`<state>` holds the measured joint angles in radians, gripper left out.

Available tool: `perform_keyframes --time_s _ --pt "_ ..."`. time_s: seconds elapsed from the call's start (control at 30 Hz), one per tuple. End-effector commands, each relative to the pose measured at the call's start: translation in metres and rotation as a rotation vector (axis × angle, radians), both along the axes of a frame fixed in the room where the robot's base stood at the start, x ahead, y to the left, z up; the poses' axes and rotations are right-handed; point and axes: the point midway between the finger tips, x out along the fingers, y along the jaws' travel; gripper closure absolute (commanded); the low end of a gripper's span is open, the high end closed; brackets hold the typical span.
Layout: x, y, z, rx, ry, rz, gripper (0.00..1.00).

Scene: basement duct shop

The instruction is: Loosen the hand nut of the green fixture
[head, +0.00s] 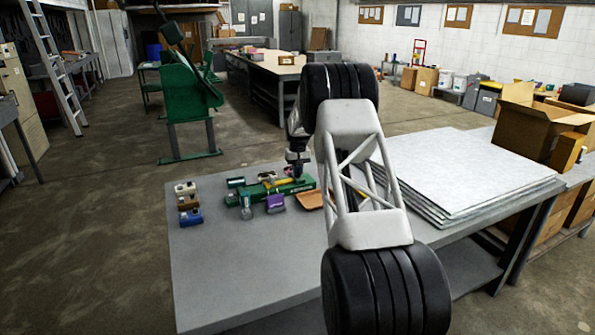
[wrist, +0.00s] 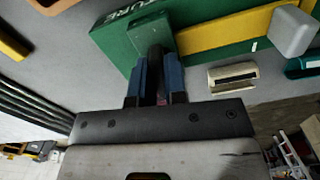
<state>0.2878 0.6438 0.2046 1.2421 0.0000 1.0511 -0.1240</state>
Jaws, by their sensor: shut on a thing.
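The green fixture (head: 305,182) lies on the grey table, with a yellow bar across it. In the wrist view the green fixture (wrist: 118,38) fills the top, with part of white lettering and the yellow bar (wrist: 225,37). My gripper (head: 296,176) points down at the fixture's right part in the head view. In the wrist view my gripper (wrist: 155,82) has its blue-padded fingers closed around a dark upright part at a green block, apparently the hand nut (wrist: 155,57). The fingers hide most of the nut, so its turn cannot be told.
A purple block (head: 275,204) and an orange tray (head: 309,200) lie close to the fixture. Small beige, brown and blue blocks (head: 190,217) stand at the left. Stacked sheets (head: 465,173) cover the table's right side. The table's front left (head: 225,285) is clear.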

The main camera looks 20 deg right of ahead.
Motion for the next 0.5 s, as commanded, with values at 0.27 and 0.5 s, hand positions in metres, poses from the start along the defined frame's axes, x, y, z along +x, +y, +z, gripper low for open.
perform_keyframes --time_s 0.27,0.5 --pt "-0.0002 -0.0008 -0.0014 0.0 0.001 0.14 1.0" --pt "-0.0002 -0.0009 -0.0015 0.0 0.001 0.178 1.0"
